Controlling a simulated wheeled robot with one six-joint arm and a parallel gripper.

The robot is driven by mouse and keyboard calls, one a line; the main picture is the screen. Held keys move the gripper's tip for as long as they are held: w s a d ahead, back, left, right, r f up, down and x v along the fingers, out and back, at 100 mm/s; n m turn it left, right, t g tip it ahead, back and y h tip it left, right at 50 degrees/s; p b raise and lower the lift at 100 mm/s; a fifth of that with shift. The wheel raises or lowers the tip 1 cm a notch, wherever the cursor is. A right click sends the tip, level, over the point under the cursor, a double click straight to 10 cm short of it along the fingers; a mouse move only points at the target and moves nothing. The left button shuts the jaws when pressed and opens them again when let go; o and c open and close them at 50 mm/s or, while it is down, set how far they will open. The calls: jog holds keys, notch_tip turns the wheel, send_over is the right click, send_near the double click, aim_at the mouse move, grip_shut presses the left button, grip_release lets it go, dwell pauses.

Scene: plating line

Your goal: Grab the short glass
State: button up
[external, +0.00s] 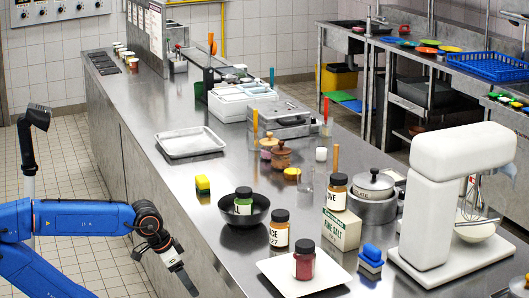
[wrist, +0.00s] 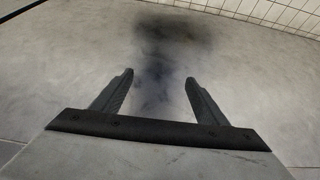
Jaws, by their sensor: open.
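A small clear vessel (external: 326,128) with an orange-handled tool stands farther back, also hard to make out. My gripper (external: 187,283) is at the lower left, beside the counter's near side and away from both. In the wrist view its two dark fingers (wrist: 158,77) are spread apart with nothing between them, facing a bare grey surface with a dark blurred reflection or shadow.
The long steel counter (external: 185,180) carries a white square plate (external: 275,277) with a red jar, a dark bowl (external: 258,214) with a green jar, a salt box (external: 341,230), a lidded pot (external: 372,205) and a white mixer (external: 440,190).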

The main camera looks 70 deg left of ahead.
notch_tip(320, 180, up, 31)
jog(key=w+a+r+m+g, duration=0.15)
jog(key=w+r+m, duration=0.3)
jog(key=w, duration=0.85)
jog(key=m+g+h, duration=0.1)
jog(key=m+g, duration=0.2)
jog(key=m, duration=0.8)
send_over(306, 176)
jog(key=a, duration=0.2)
notch_tip(306, 176, down, 4)
jog(key=shift+w+a+f, duration=0.1)
jog(key=shift+w+f, duration=0.1)
jog(key=shift+f, duration=2.1)
jog(key=shift+w+a+f, duration=0.1)
jog(key=shift+w+f, duration=0.1)
jog(key=shift+f, duration=2.05)
jog(key=shift+w+a+f, duration=0.1)
jog(key=shift+w+f, duration=0.1)
jog(key=shift+f, duration=2.1)
